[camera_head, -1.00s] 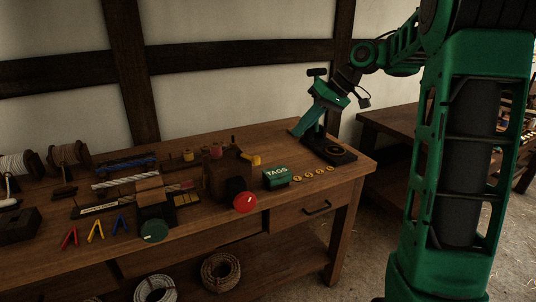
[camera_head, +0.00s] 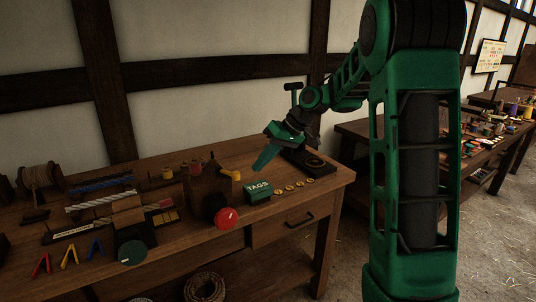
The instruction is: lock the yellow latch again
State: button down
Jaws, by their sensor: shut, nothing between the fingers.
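A small yellow piece (camera_head: 235,175), which looks like the latch, sticks out at the right side of a dark wooden block (camera_head: 205,190) on the workbench. It appears as a short bar; I cannot tell its exact lock position. My gripper (camera_head: 258,170) is shut and empty. It points down and left, above the green TAGS box (camera_head: 258,191) in the picture and a little right of the yellow piece, apart from it.
A dark stand (camera_head: 303,160) and several yellow tags (camera_head: 290,188) lie at the bench's right end. Left are a green disc (camera_head: 131,253), coloured A-shaped pieces (camera_head: 68,256) and ropes (camera_head: 100,201). Another bench (camera_head: 355,132) stands behind right.

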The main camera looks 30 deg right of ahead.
aim_at(228, 172)
jog(key=a, duration=0.4)
jog(key=shift+s+a+f, duration=0.15)
jog(key=shift+f, duration=0.05)
jog(key=shift+d, duration=0.2)
jog(key=shift+s, duration=0.15)
